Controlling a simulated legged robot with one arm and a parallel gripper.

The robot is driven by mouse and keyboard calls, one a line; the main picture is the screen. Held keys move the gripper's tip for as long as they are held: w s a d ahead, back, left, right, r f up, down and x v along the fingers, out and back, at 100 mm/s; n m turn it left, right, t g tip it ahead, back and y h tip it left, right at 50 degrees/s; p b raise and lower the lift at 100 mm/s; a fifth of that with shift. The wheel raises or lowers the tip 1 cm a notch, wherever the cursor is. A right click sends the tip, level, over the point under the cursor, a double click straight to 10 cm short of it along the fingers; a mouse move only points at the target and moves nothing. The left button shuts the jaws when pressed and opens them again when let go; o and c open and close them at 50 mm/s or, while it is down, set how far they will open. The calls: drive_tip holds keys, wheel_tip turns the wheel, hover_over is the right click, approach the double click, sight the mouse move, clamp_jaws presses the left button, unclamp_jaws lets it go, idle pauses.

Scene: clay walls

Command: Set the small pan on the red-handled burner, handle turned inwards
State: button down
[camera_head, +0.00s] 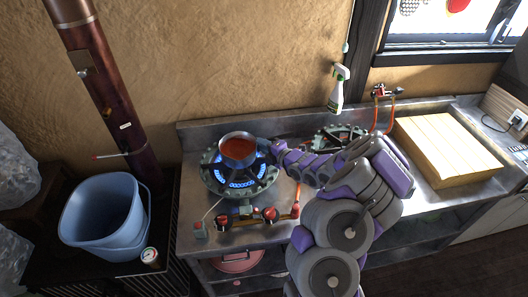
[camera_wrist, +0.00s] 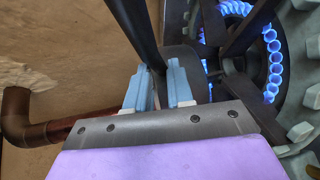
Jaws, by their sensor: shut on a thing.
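The small pan (camera_head: 238,150), dark outside with orange-red contents, is level over the left part of the lit burner (camera_head: 212,180). I cannot tell whether it rests on the grate or hangs just above it. My gripper (camera_head: 268,150) is at the pan's right side. In the wrist view my gripper (camera_wrist: 160,88) has its light blue fingers closed around the dark handle (camera_wrist: 146,38). The handle points right in the head view, towards the second burner (camera_head: 338,132). Blue flames (camera_wrist: 272,55) show beside the fingers. Red knobs (camera_head: 270,214) sit at the stove's front.
A spray bottle (camera_head: 338,90) is against the back wall. A red valve with an orange hose (camera_head: 388,92) stands behind, left of a yellow wooden block (camera_head: 450,148). A blue bucket (camera_head: 105,215) and a rusty pipe (camera_head: 105,80) are at left. My arm covers the middle counter.

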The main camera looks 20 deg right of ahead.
drive_tip(key=shift+w+d+f, duration=0.1)
drive_tip(key=shift+w+d, duration=0.1)
drive_tip(key=shift+w, duration=0.35)
drive_tip(key=shift+w+d+f, duration=0.1)
drive_tip(key=shift+w+d, duration=0.05)
drive_tip(key=shift+w, duration=0.35)
drive_tip(key=shift+a+f+b, duration=0.1)
drive_tip(key=shift+f+b, duration=0.7)
drive_tip(key=shift+f, duration=0.9)
drive_tip(key=shift+r, duration=0.1)
drive_tip(key=c, duration=1)
unclamp_jaws()
drive_tip(key=shift+f, duration=0.2)
drive_tip(key=shift+r, duration=0.15)
